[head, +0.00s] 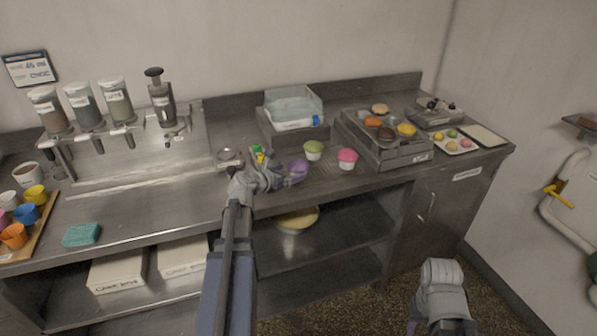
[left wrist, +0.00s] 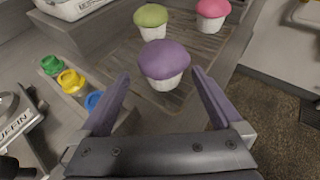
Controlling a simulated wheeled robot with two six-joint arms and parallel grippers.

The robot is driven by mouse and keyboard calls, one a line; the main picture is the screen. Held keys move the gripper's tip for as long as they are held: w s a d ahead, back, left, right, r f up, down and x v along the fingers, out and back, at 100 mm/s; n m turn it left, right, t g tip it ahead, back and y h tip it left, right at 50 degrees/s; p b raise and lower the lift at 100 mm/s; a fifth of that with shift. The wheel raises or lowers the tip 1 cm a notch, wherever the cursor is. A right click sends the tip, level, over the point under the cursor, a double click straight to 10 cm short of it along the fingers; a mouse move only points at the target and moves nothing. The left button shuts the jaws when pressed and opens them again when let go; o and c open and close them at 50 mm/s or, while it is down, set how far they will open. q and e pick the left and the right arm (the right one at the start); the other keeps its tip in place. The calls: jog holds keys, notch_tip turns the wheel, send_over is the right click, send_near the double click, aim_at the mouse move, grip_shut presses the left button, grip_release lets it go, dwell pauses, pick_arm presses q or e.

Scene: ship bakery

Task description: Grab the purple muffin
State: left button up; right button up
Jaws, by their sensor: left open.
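The purple muffin (head: 299,166) stands upright on the steel counter in a pale wrapper, near the front edge. In the left wrist view the purple muffin (left wrist: 165,64) lies just ahead of the fingertips, roughly centred between them. My left gripper (head: 283,174) is open and close to it; the left wrist view shows its two purple-grey fingers (left wrist: 161,76) spread wide with nothing gripped. In the head view the gripper hides part of the muffin. My right arm shows low at the right, but its fingers cannot be made out.
A green muffin (head: 313,149) and a pink muffin (head: 347,158) stand close behind and to the right. A grey crate (head: 404,156) of baked goods is farther right. Small yellow, green and blue items (left wrist: 71,82) lie left of the gripper. A teal sponge (head: 81,235) lies far left.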

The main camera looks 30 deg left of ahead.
aim_at(298, 169)
pick_arm(q)
jog(key=shift+b+x, duration=0.95)
jog(key=shift+x, duration=1.75)
jog(key=shift+d, duration=0.2)
jog(key=shift+r, duration=0.1)
jog(key=shift+c, duration=0.4)
jog(key=c, duration=0.8)
jog(key=shift+c, duration=0.2)
notch_tip(298, 169, up, 10)
jog(key=p, duration=1)
